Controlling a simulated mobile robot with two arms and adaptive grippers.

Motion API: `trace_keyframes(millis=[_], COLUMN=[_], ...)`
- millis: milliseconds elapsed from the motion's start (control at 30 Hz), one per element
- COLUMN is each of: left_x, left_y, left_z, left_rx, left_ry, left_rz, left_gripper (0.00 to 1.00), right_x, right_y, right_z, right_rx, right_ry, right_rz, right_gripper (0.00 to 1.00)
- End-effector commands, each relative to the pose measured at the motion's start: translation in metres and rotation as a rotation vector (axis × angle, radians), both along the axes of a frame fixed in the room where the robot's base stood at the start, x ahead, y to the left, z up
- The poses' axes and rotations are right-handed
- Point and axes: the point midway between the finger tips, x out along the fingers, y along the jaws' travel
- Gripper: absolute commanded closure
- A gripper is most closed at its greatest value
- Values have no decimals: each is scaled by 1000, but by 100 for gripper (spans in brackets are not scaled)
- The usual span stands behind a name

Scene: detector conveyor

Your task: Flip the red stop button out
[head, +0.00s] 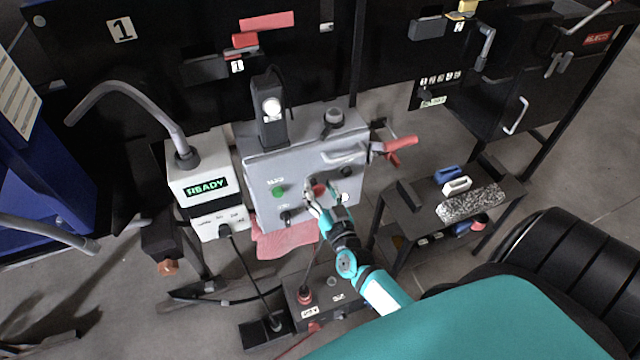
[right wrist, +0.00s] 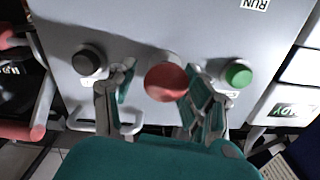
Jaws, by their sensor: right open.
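The red stop button (head: 319,188) is on the front of the grey control box (head: 262,163). In the right wrist view the round red button (right wrist: 166,82) stands out from the panel. My right gripper (head: 325,193) is open at the box front. In the right wrist view its two fingers (right wrist: 160,88) are on either side of the red button, with gaps visible. I cannot tell how deep the fingertips reach along the button. My left gripper is not in view.
A green button (head: 278,191) and a dark knob (head: 287,217) are beside the red button. A red-handled lever (head: 400,150) sticks out at the box's right. A white unit reading READY (head: 206,188) stands left. A low black bench (head: 405,196) is at the right.

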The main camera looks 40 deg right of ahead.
Motion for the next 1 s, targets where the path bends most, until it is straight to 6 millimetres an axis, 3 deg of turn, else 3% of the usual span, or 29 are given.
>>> trace_keyframes(millis=[33, 367, 800, 1000], left_x=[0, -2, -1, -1], left_y=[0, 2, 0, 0], left_z=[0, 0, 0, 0], left_rx=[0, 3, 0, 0], left_ry=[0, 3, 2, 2], left_rz=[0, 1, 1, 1], left_gripper=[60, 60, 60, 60], right_x=[-2, -13, -95, -113], right_y=[7, 8, 22, 26], right_z=[-5, -5, -4, -3], right_rx=[4, 3, 4, 3], right_ry=[12, 13, 8, 4], right_rz=[12, 9, 1, 0], right_gripper=[37, 37, 37, 37])
